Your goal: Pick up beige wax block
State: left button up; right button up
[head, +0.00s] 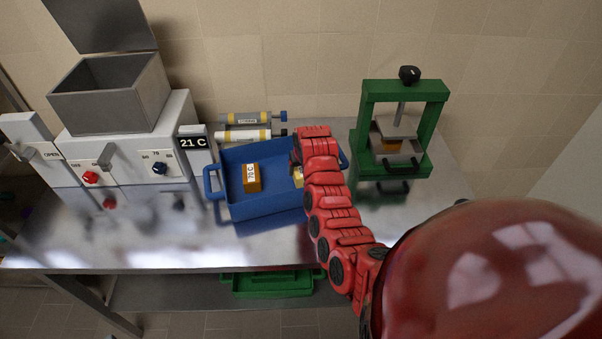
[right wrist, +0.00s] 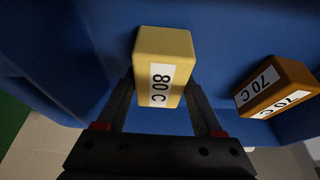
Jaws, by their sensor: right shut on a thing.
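The beige wax block (right wrist: 165,48) has a white label reading 80 C and sits between the fingers of my right gripper (right wrist: 162,97) in the right wrist view. The gripper is shut on it. In the head view the block (head: 298,177) shows only as a small pale piece beside my red right arm, inside the blue tray (head: 268,206). The arm hides the rest of it and most of the gripper. I cannot tell whether the block touches the tray floor. My left gripper is not in view.
An orange-brown wax block (head: 252,178) marked 70 C lies in the tray, apart from the gripper. A green press (head: 433,125) stands to the right. A grey machine (head: 125,135) with a hopper stands left. Striped cylinders (head: 243,135) lie behind the tray.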

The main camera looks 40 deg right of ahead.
grip_shut()
